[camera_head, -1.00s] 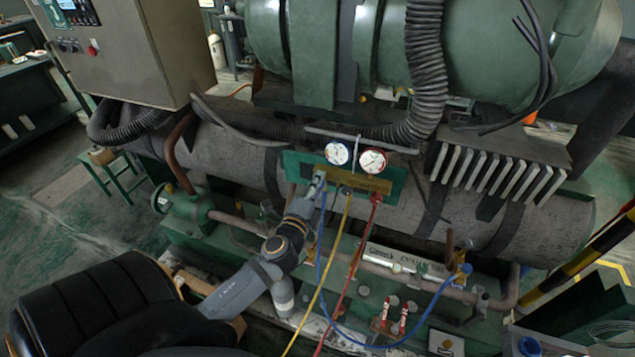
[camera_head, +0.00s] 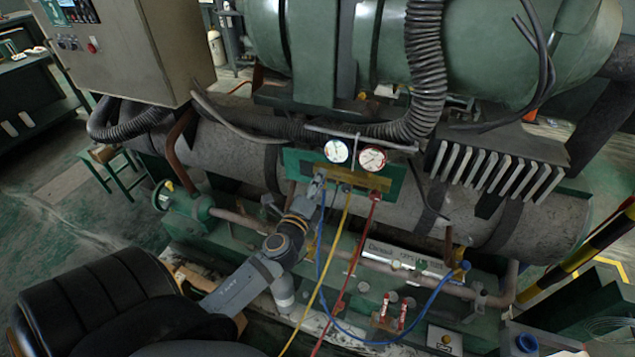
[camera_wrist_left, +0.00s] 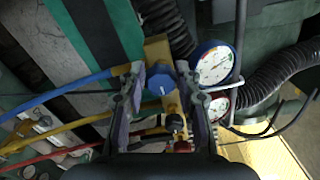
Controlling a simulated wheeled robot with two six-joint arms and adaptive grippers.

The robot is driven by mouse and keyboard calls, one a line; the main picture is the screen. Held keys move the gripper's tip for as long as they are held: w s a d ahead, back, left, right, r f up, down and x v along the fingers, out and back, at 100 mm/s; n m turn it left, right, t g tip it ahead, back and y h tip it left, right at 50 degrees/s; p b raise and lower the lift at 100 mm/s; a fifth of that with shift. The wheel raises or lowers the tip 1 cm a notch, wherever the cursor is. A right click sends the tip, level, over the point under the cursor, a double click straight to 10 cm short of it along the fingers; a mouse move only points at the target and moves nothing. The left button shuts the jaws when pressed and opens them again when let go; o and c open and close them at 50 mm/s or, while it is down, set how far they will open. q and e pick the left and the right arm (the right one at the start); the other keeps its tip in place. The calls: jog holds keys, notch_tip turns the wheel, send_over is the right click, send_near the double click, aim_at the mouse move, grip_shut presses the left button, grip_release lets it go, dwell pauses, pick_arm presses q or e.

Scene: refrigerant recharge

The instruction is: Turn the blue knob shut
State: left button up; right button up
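The blue knob (camera_wrist_left: 160,83) sits on a brass manifold bar (camera_wrist_left: 156,50) in the left wrist view. My left gripper (camera_wrist_left: 163,88) has one finger on each side of the knob, with visible gaps, so it looks open around it. In the head view the left gripper (camera_head: 317,183) is at the left end of the brass manifold (camera_head: 352,182), and it hides the knob there. A blue-rimmed gauge (camera_head: 335,151) and a red-rimmed gauge (camera_head: 373,159) stand above the manifold. My right gripper is not in view.
Blue (camera_head: 322,240), yellow (camera_head: 337,240) and red (camera_head: 360,250) hoses hang below the manifold, close to my left arm. A large grey pipe (camera_head: 480,215) runs behind. A black ribbed hose (camera_head: 427,70) is above right. A black seat (camera_head: 95,305) is at lower left.

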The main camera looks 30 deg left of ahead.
pick_arm(q)
jog(key=shift+o, duration=1.4)
jog(key=v, duration=1.2)
